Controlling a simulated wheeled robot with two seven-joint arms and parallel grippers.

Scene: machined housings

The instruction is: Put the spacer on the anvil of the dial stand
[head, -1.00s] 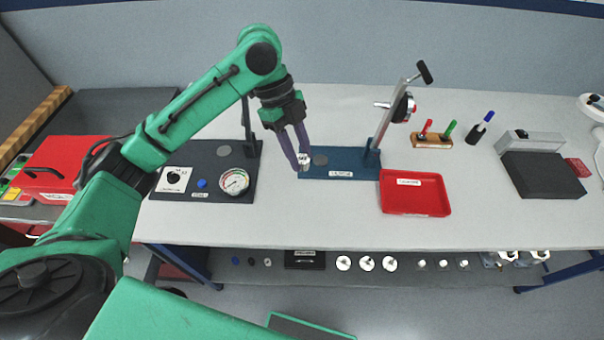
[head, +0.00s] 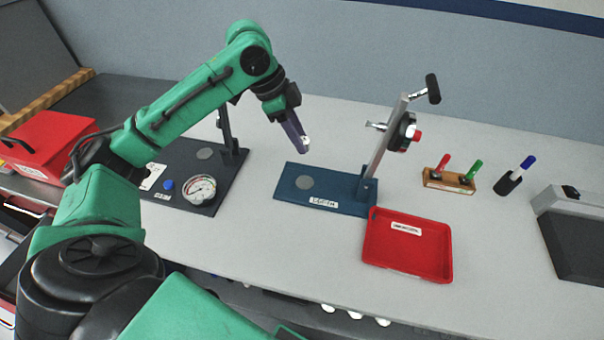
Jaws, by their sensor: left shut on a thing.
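My left gripper (head: 302,147) is shut on a small silver piece, the spacer (head: 306,141), which is partly hidden by the fingers. The dial stand has a blue base (head: 335,192), a tilted-looking grey column (head: 386,145) and a dial (head: 402,132) seen nearly edge-on. Its anvil is a flat grey disc (head: 305,182) on the left part of the base, and it is bare. In the picture the fingertips are just above the base's far edge, apart from the disc; their height is hard to tell. My right gripper is not in view.
A dark stand (head: 219,182) with a round gauge (head: 199,189) lies to the left. A red tray (head: 408,247) is right of the blue base, close to it. A pen holder (head: 449,180), a black cup (head: 508,181) and a red box (head: 50,143) stand farther off.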

